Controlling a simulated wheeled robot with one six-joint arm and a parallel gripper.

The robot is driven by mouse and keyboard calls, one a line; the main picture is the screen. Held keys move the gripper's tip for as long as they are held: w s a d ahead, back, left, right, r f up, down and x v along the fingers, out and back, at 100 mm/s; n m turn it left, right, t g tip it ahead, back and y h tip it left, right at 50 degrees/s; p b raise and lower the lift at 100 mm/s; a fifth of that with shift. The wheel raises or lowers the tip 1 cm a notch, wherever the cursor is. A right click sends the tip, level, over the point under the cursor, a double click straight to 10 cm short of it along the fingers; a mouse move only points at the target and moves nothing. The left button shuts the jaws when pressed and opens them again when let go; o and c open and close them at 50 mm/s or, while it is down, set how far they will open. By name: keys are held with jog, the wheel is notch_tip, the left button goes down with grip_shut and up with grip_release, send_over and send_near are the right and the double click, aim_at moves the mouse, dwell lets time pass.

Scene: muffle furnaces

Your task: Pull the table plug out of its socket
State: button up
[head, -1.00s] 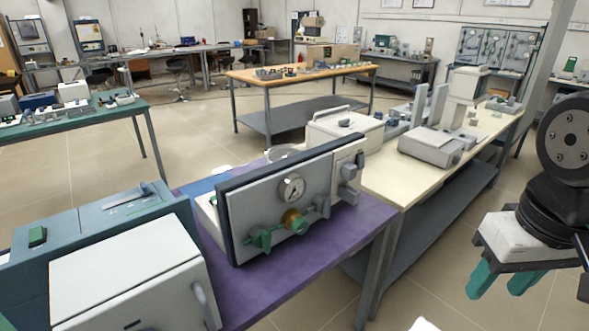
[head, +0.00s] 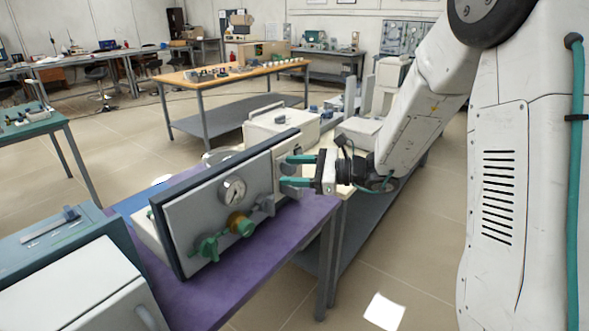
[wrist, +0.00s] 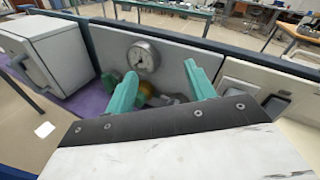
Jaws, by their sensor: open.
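My gripper (head: 285,170) is open, its two green fingers pointing left at the white socket unit (head: 279,160) at the right end of the gauge panel. Nothing shows between the fingers. In the wrist view my gripper (wrist: 160,68) faces the grey gauge panel (wrist: 175,68). The white socket unit (wrist: 235,70) with grey rectangular fittings lies right of the fingers there. I cannot tell which fitting is the table plug; the fingers partly cover that unit in the head view. I cannot tell whether they touch it.
The grey panel carries a round gauge (head: 232,190), a green valve (head: 206,248) and a brass fitting (head: 240,224). It stands on a purple table (head: 225,285). A white furnace (head: 85,290) is at lower left. A cream box (head: 275,127) stands behind. Floor is clear in front.

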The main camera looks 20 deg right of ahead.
aim_at(294, 168)
jog(key=w+d+f+m+t+h, duration=0.4)
jog(key=w+d+f+m+t, duration=0.2)
jog(key=w+d+f+m, duration=0.25)
jog(key=x, duration=0.7)
jog(key=shift+a+r, duration=0.1)
jog(key=shift+r, duration=0.25)
